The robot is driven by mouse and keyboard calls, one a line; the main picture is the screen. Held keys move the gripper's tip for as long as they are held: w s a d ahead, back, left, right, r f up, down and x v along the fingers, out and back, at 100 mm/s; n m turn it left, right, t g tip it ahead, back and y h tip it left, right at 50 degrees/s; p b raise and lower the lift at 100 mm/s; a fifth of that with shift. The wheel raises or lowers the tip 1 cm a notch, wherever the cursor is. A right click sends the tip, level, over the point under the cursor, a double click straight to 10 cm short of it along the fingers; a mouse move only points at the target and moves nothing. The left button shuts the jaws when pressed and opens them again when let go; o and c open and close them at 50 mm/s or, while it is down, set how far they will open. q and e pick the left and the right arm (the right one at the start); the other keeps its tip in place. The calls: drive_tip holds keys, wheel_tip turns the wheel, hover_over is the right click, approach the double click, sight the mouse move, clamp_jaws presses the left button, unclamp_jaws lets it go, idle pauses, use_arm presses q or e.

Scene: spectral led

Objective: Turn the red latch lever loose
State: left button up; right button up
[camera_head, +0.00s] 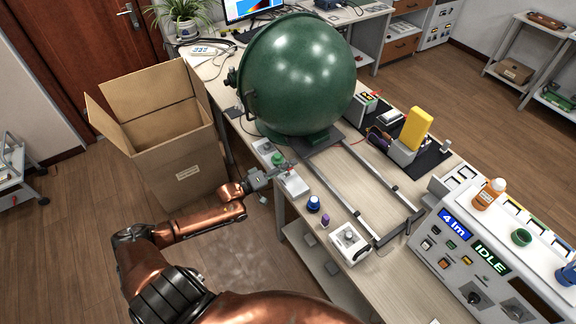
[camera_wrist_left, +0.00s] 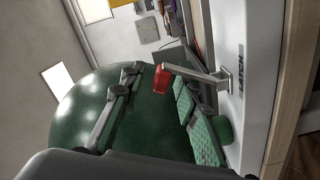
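The red latch lever (camera_wrist_left: 162,77) shows in the left wrist view as a red knob on a grey metal arm. The arm comes out of a white housing (camera_wrist_left: 255,60) marked LATCH. My left gripper (camera_wrist_left: 153,88) is open, with a grey finger on one side and green ribbed pads on the other. The red knob lies near the fingertips, in the gap between them; I cannot tell whether they touch it. My right gripper is out of view.
The large green sphere (camera_head: 300,70) stands on the bench just behind. Metal rails (camera_head: 375,180) run to its right. A blue knob (camera_head: 313,204) and a white device (camera_head: 349,243) sit nearby. An open cardboard box (camera_head: 185,172) stands on the floor at left.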

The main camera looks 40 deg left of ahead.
use_arm(q)
drive_tip(key=v, duration=1.2)
drive_tip(key=shift+d, duration=0.1)
idle(0.4)
